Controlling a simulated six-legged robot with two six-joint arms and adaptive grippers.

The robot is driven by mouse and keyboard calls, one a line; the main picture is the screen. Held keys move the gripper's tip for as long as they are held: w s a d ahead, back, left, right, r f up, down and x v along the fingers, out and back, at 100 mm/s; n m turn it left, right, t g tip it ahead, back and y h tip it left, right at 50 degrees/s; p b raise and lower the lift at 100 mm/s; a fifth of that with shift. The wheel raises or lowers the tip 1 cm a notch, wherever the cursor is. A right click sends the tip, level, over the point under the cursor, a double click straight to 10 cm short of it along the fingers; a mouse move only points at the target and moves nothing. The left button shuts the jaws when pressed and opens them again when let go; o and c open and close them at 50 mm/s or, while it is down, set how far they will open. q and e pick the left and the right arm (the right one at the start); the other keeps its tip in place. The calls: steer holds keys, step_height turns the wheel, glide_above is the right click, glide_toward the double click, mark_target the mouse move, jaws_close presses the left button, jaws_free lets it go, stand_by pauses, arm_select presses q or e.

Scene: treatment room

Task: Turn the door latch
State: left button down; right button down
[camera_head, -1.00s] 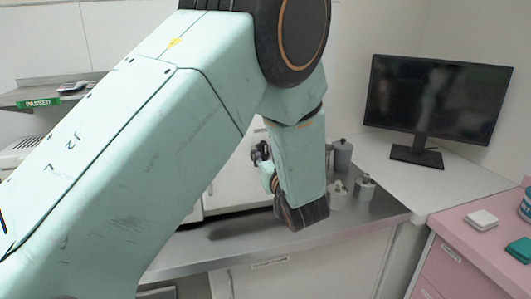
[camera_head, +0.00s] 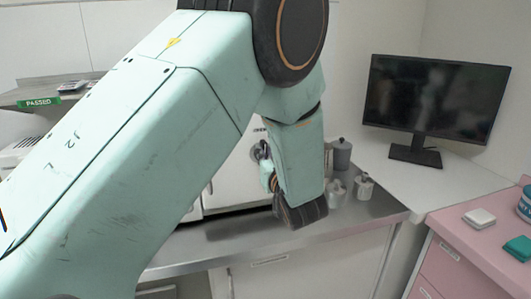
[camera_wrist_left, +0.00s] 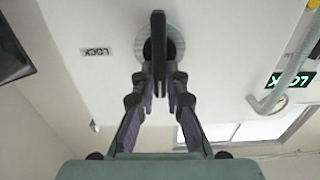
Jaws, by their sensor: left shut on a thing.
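The door latch (camera_wrist_left: 158,42) is a dark upright bar on a round grey boss in the white door (camera_wrist_left: 220,60), seen in the left wrist view. My left gripper (camera_wrist_left: 161,80) is shut on the latch, with one finger on each side of the bar. In the head view my left gripper (camera_head: 264,160) is at the front of a white cabinet (camera_head: 236,170) on the steel counter. My left arm hides much of the cabinet, and the latch is not clear there. My right gripper is not in view.
Metal canisters (camera_head: 341,154) stand just right of my left wrist on the counter (camera_head: 250,240). A monitor (camera_head: 436,98) stands further right, beyond a pink cabinet (camera_head: 470,250) at the front right.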

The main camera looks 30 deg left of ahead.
arm_select(q)
steer(key=shift+w+d+f+m+p, duration=0.3)
steer(key=shift+m+p, duration=1.4)
steer(key=shift+m, duration=1.25)
steer(key=shift+w+d+f+m+p, duration=0.25)
steer(key=shift+m+p, duration=1.4)
steer(key=shift+m, duration=1.35)
steer(key=shift+w+d+f+m+p, duration=0.25)
steer(key=shift+m+p, duration=1.45)
steer(key=shift+m, duration=1.25)
steer(key=shift+f, duration=0.1)
steer(key=c, duration=1.4)
jaws_free()
steer(key=shift+d, duration=0.1)
steer(key=shift+a+f, duration=0.1)
steer(key=shift+a, duration=0.1)
